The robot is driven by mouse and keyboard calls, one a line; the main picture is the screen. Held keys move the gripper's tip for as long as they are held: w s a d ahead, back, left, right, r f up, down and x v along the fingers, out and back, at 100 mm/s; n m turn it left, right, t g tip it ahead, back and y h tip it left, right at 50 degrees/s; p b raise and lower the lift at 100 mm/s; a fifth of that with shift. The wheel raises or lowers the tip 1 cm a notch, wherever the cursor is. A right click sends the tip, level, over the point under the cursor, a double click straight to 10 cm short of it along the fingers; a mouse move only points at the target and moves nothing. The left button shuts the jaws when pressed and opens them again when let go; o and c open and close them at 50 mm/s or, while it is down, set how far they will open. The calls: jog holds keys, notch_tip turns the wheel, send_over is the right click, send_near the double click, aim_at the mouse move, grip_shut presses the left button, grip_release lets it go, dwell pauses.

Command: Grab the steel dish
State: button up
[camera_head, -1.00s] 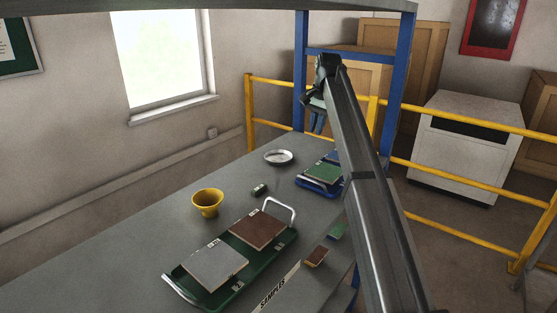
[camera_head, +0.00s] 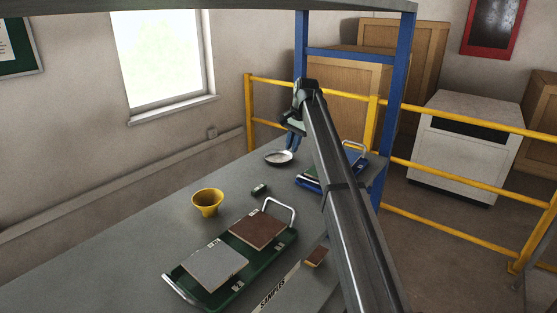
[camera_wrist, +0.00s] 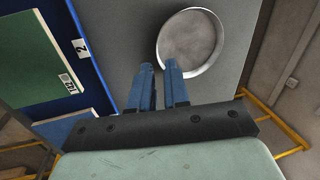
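The steel dish (camera_head: 275,158) is a shallow, round, grey metal dish lying on the far part of the table. In the wrist view the dish (camera_wrist: 191,42) sits just beyond my fingertips, a little to the right of them. My gripper (camera_head: 293,143) is at the dish's right edge in the head view, above the table. In the wrist view the two blue fingers of my gripper (camera_wrist: 160,67) stand apart with a gap between them and nothing in it. Whether a fingertip touches the dish rim I cannot tell.
A blue tray (camera_wrist: 88,75) with a green tile (camera_wrist: 28,58) lies right of the dish in the head view. A yellow bowl (camera_head: 207,203), a small dark object (camera_head: 260,189) and a green tray (camera_head: 213,300) with two tiles are nearer. A blue post (camera_head: 300,45) stands behind.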

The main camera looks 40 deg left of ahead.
aim_at(290, 164)
jog(key=shift+x, duration=2.55)
jog(key=shift+w+d, duration=0.1)
jog(key=shift+w, duration=0.05)
jog(key=shift+c, duration=0.2)
grip_shut()
